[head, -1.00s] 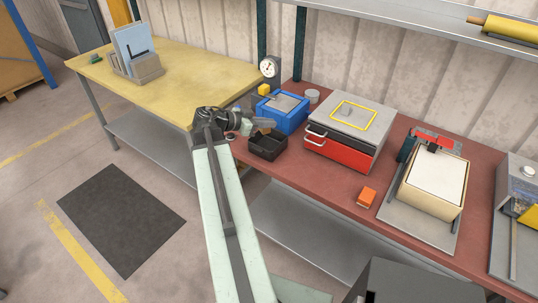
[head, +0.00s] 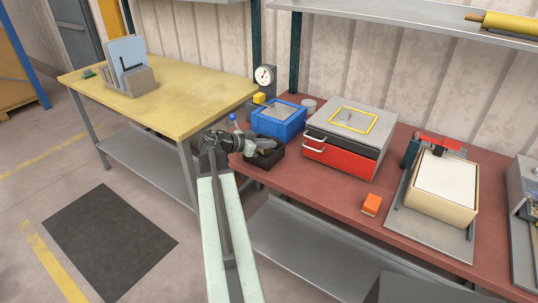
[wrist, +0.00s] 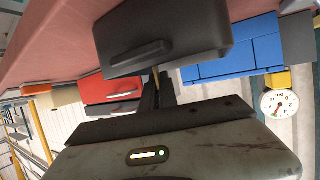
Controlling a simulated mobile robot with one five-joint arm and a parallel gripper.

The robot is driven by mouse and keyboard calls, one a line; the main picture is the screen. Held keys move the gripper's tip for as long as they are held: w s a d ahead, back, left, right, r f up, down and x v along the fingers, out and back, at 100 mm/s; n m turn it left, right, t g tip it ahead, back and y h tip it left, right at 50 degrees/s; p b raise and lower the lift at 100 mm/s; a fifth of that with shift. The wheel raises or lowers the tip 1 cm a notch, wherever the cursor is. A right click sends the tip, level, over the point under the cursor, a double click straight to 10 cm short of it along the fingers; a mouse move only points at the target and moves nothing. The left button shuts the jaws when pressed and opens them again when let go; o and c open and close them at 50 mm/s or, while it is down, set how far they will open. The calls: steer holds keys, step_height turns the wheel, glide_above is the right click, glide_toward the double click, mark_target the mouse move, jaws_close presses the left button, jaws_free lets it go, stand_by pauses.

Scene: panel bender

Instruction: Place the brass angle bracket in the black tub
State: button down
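The black tub (head: 274,160) stands at the left end of the red-brown bench, in front of the blue box. It also shows as a dark box close up in the wrist view (wrist: 195,45). My gripper (head: 264,145) is at the tub, over its opening as seen from the head. In the wrist view its narrow dark fingers (wrist: 156,92) lie close together, with a thin brass-coloured piece (wrist: 156,77) between them. This looks like the brass angle bracket. Most of it is hidden by the fingers and the tub.
The blue box (head: 281,122) is right behind the tub. A red drawer unit with a grey top (head: 345,153) stands to its right. A dial gauge (head: 265,76) stands behind. An orange block (head: 372,204) sits near the bench front. The yellow table (head: 190,100) is at left.

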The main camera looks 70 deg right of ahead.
steer(key=shift+f+b, duration=0.85)
steer(key=shift+f, duration=0.6)
steer(key=c, duration=1.9)
jaws_free()
steer(key=shift+r, duration=0.1)
steer(key=shift+c, duration=0.2)
steer(key=shift+r, duration=0.1)
steer(key=shift+w+a+r+p, duration=0.15)
steer(key=shift+r+p, duration=0.1)
steer(key=shift+p, duration=0.25)
steer(key=p+v, duration=0.4)
steer(key=v, duration=0.7)
steer(key=shift+w+a, duration=0.2)
